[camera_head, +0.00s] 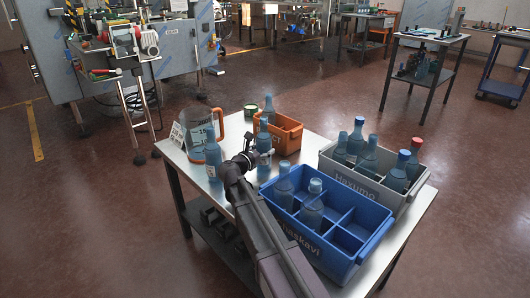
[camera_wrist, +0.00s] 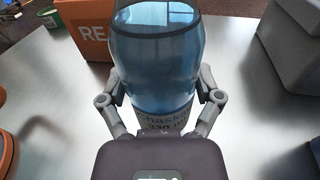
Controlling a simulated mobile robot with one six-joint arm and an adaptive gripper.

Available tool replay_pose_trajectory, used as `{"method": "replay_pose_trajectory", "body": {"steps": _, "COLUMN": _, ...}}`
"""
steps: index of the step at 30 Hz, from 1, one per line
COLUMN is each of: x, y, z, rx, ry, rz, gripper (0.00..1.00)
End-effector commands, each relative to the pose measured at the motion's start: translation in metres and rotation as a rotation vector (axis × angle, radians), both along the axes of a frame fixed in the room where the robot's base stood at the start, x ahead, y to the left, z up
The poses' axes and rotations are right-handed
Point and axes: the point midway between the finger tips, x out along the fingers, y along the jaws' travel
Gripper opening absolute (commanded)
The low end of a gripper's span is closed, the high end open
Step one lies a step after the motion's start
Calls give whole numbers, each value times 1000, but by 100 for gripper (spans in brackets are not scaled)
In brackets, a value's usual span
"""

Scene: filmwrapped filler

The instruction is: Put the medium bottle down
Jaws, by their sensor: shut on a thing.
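My gripper (camera_head: 257,158) is shut on a blue bottle (camera_head: 264,142), which it holds upright in front of the orange crate. In the wrist view the same bottle (camera_wrist: 155,60) stands between the two fingers (camera_wrist: 158,88), with a label reading partly "haskavi 330 ml". I cannot tell whether its base touches the table (camera_head: 240,128). Another blue bottle (camera_head: 213,157) stands on the table to the left of my gripper. The blue crate (camera_head: 345,268) to the right holds bottles (camera_head: 312,208) in some compartments; others are empty.
A grey crate (camera_head: 345,178) marked Hazumo holds several bottles at the back right. The orange crate (camera_head: 290,140), a green can (camera_head: 250,111) and a large jug with an orange handle (camera_head: 220,124) stand toward the back. Bare table (camera_wrist: 245,110) shows right of the held bottle.

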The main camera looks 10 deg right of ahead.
Motion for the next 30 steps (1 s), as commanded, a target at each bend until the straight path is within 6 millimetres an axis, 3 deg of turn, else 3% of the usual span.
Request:
{"method": "replay_pose_trajectory", "body": {"steps": 11, "x": 0, "y": 0, "z": -3, "rx": -1, "ry": 0, "rz": 0, "gripper": 22}}
{"method": "replay_pose_trajectory", "body": {"steps": 12, "x": 0, "y": 0, "z": -3, "rx": 0, "ry": 0, "rz": 0, "gripper": 86}}
{"method": "replay_pose_trajectory", "body": {"steps": 14, "x": 0, "y": 0, "z": -2, "rx": 0, "ry": 0, "rz": 0, "gripper": 100}}
{"method": "replay_pose_trajectory", "body": {"steps": 30, "x": 0, "y": 1, "z": 0, "rx": 0, "ry": 0, "rz": 1, "gripper": 100}}
